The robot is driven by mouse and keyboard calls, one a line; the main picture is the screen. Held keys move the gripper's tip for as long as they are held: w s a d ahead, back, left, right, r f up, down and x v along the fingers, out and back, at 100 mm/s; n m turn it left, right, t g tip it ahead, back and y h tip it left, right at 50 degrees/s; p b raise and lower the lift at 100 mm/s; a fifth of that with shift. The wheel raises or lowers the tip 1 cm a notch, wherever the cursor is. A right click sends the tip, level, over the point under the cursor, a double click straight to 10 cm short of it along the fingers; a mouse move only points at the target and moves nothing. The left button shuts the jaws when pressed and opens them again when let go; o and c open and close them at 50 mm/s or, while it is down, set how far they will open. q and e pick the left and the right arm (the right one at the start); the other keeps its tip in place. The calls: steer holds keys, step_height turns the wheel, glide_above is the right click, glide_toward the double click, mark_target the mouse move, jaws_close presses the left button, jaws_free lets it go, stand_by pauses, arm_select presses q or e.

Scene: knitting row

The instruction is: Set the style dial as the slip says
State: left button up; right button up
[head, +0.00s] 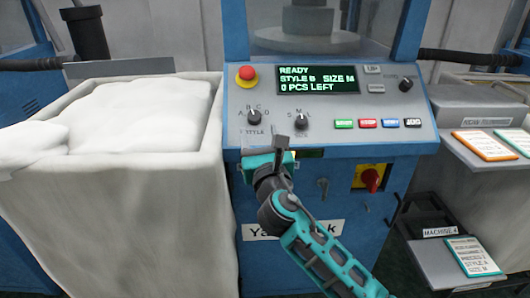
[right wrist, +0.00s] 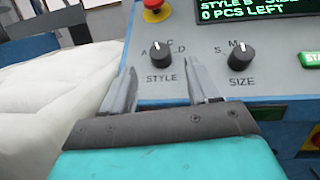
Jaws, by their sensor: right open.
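The black style dial (head: 254,117) is on the grey panel's left, lettered A to D. Its white mark points up, slightly left; the display (head: 317,79) reads READY, STYLE B, SIZE M, 0 PCS LEFT. My right gripper (head: 277,146) is open and empty below the dial in the head view. In the right wrist view its fingers (right wrist: 160,72) stand either side of and just below the style dial (right wrist: 161,53), apparently not touching it. A slip (head: 473,256) by the MACHINE 4 label has small print that seems to read STYLE A, SIZE M. My left gripper is out of view.
The size dial (head: 301,121) is close on the right of the style dial. A red stop button (head: 246,74) is above it. Several coloured buttons (head: 367,123) line the panel's right. A white-filled bin (head: 110,190) stands left. A red switch (head: 371,179) is below.

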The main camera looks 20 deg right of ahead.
steer(key=v, duration=0.7)
